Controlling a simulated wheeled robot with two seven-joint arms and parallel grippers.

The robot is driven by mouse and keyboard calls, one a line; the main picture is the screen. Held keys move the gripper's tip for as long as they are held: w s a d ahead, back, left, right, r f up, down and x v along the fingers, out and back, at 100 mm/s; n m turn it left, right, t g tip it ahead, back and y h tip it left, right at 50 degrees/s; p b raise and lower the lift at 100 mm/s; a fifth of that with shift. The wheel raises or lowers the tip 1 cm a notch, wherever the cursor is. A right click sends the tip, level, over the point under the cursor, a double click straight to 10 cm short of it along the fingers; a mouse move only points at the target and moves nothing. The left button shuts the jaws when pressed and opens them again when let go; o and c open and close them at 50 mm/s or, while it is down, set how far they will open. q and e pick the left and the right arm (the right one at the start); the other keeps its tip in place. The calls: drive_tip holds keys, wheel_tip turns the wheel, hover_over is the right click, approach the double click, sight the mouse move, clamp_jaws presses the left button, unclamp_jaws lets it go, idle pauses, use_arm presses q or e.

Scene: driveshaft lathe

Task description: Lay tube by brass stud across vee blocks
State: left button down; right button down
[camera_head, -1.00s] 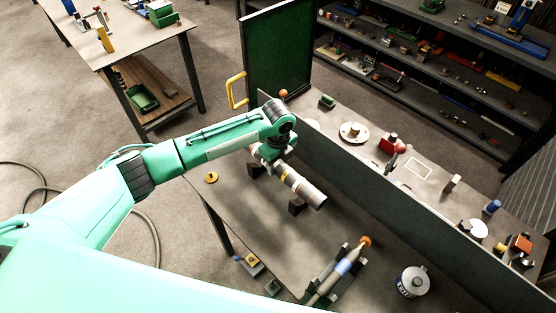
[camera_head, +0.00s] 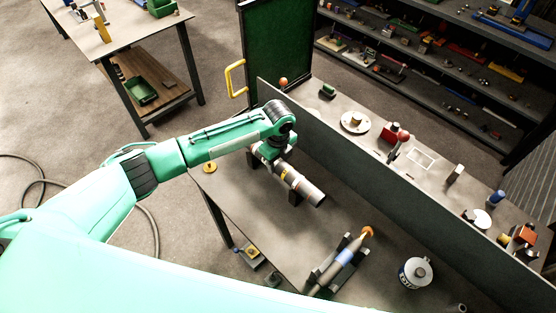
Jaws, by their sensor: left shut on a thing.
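My left gripper (camera_head: 273,154) is shut on a grey metal tube (camera_head: 308,190) with a yellow band. The tube slants from the gripper towards the lower right, with its free end uncovered. A dark vee block (camera_head: 295,200) shows under the tube's middle; another (camera_head: 254,160) shows beside the gripper, partly hidden. I cannot tell whether the tube touches the blocks. The brass stud (camera_head: 210,167) stands on the bench's left edge, left of the blocks. My right gripper is not in view.
A second tube (camera_head: 347,257) with a blue band and orange end lies in a cradle at the front. A low grey wall (camera_head: 370,178) runs behind the bench, with a shelf of small parts beyond.

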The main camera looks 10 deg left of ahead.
use_arm(q)
drive_tip(key=c, duration=0.8)
unclamp_jaws()
drive_tip(key=shift+r, duration=0.1)
drive_tip(key=shift+o, duration=0.7)
wheel_tip(320, 180, up, 14)
drive_tip(key=b, duration=0.4)
